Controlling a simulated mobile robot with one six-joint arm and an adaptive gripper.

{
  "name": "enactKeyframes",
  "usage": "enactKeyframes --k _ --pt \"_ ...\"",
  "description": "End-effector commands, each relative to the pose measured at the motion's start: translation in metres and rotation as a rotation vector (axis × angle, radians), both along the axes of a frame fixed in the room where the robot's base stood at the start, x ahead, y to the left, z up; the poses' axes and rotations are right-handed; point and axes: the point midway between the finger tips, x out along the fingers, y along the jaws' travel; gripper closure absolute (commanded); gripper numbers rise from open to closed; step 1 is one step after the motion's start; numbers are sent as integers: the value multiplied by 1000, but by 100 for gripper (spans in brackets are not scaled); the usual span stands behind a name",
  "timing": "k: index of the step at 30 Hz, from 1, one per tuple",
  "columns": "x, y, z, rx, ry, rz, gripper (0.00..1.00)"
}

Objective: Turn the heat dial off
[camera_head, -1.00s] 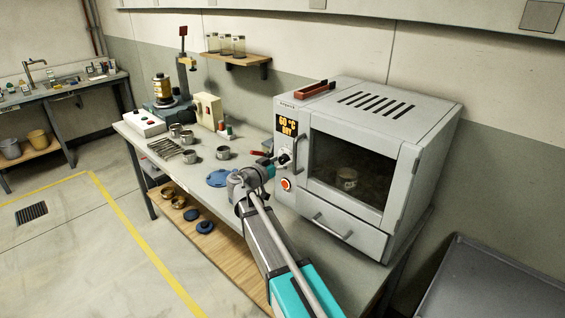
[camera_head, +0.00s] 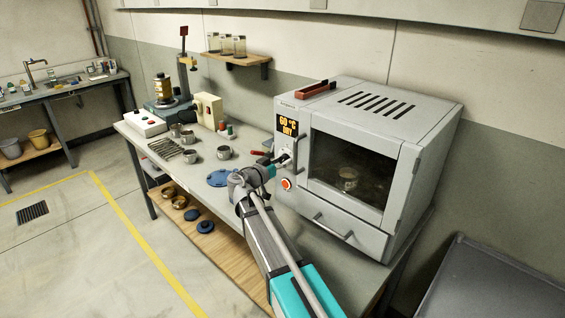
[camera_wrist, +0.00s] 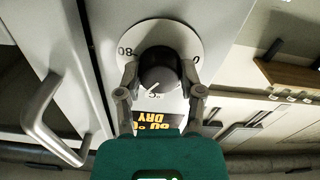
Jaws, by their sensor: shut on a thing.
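The heat dial is a black knob (camera_wrist: 158,72) on a white round scale plate (camera_wrist: 185,38) marked 80 and 0, seen upside down in the wrist view. My gripper (camera_wrist: 160,82) has one finger on each side of the knob and is shut on it. In the head view my gripper (camera_head: 283,161) reaches the control panel of the grey oven (camera_head: 428,160), and it hides most of the dial. The oven's display (camera_head: 288,125) reads 60 °C DRY.
An orange-red round button (camera_head: 286,184) sits below the dial. The oven door handle (camera_wrist: 45,110) stands out close beside my gripper. A tin shows behind the oven window. Metal cups (camera_head: 224,153) and a blue disc (camera_head: 220,178) lie on the bench to the left.

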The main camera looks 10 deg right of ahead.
Motion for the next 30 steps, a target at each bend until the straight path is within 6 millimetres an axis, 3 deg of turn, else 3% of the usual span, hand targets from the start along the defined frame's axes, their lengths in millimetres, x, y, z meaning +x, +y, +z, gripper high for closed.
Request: enactKeyframes --k 11,30 --pt "1 -1 0 -102 139 0 98" --pt "1 -1 1 -445 610 -1 98"
